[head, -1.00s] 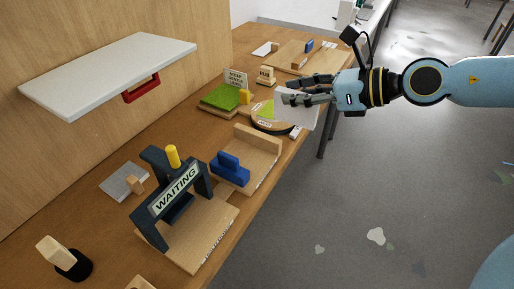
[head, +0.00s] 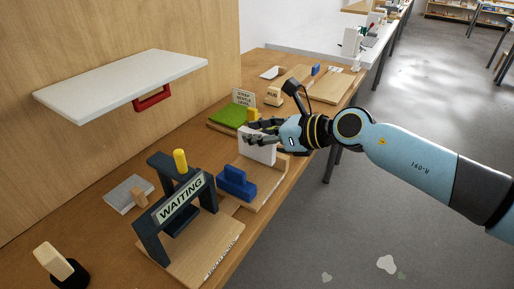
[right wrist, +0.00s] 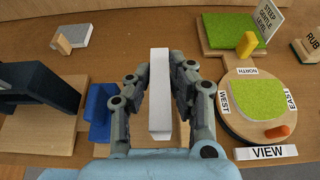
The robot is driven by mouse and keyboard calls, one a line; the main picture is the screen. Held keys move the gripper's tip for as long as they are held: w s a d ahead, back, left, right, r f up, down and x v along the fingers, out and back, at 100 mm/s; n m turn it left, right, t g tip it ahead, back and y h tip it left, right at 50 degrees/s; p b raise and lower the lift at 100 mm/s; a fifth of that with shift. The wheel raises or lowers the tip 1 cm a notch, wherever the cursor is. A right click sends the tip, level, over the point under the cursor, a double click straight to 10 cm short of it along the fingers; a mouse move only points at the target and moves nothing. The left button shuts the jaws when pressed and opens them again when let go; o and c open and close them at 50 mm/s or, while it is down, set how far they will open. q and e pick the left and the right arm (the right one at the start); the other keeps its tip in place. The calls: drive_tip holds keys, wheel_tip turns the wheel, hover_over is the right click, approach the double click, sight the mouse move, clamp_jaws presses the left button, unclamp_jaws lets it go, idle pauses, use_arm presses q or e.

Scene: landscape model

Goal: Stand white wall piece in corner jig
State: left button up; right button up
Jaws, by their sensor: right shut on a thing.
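The white wall piece (head: 257,148) is a flat white panel held upright by my right gripper (head: 262,134). In the right wrist view it shows edge-on (right wrist: 160,100) between the two fingers of the right gripper (right wrist: 160,88), which is shut on it. The corner jig is a wooden base (head: 262,194) with a wooden back wall and a blue block (head: 236,183). The panel is over or at the jig's far part, beside the blue block. I cannot tell whether its lower edge touches the base. My left gripper is not in view.
A dark frame with a WAITING sign (head: 181,197) stands nearer. A white shelf (head: 125,82) overhangs at left. Open floor lies right of the table.

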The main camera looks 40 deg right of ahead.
sight(257, 146)
drive_tip(key=shift+f+b, duration=0.45)
drive_tip(key=shift+f, duration=1.1)
drive_tip(key=shift+f, duration=0.1)
drive_tip(key=shift+f, duration=0.15)
drive_tip(key=o, duration=0.8)
